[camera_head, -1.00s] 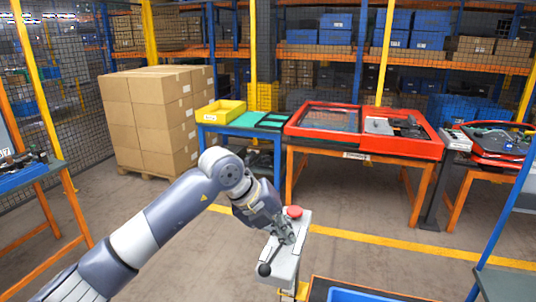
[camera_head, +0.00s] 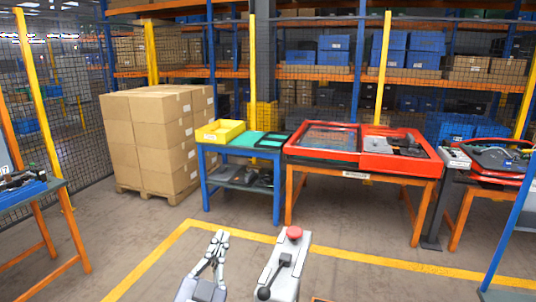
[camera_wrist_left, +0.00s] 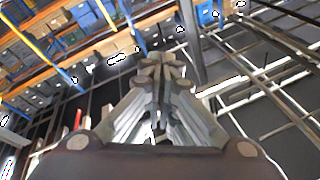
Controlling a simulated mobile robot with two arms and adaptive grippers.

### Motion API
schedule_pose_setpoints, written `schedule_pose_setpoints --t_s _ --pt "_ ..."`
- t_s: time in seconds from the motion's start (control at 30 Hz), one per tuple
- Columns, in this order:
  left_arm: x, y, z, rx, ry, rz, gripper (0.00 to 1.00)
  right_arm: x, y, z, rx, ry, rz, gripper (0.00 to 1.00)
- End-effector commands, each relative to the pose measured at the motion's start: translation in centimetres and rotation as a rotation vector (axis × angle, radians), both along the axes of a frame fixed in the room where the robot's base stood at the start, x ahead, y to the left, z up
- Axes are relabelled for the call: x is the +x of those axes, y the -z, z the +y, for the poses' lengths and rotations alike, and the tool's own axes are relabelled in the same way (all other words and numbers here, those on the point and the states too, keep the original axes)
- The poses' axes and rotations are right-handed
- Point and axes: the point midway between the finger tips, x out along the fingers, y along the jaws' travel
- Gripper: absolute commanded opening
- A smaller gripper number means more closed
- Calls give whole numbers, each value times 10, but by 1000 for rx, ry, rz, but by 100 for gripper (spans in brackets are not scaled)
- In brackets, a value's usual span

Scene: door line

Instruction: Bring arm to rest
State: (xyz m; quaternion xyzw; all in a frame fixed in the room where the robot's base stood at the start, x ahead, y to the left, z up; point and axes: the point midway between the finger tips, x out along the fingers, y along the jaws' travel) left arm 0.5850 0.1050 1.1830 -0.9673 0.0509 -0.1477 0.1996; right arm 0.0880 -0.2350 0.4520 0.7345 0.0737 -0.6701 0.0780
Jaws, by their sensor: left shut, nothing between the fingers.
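My left gripper (camera_head: 220,240) shows at the bottom centre of the head view, pointing up, with its fingers together and nothing between them. It stands to the left of a grey control box (camera_head: 285,262) with a red push button (camera_head: 294,233) on top and a black lever, and a gap shows between them. In the left wrist view the closed fingers (camera_wrist_left: 162,62) point up toward the shelves and ceiling. Most of my left arm is below the head view. My right gripper is not in view.
A blue table (camera_head: 240,150) with a yellow bin (camera_head: 220,131) stands behind. An orange-legged table with a red-framed case (camera_head: 362,144) is to its right. Stacked cartons (camera_head: 150,140) stand at the back left. Another bench (camera_head: 35,195) is at the left edge. The floor between is clear.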

Motion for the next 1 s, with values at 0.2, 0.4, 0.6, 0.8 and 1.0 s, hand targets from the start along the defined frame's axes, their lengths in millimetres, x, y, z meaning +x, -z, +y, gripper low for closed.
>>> schedule_pose_setpoints --t_s 0.2,0.4,0.6,0.8,1.0 --pt "-53 138 76 -126 -216 516 0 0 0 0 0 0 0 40" --pt "-149 239 102 -162 -294 974 0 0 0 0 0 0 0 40" --pt "-238 287 105 -156 -288 1301 0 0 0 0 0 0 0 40" --pt "-319 308 101 -137 -245 1565 0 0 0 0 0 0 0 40" --pt "-301 361 99 -132 -249 1571 0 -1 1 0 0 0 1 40"
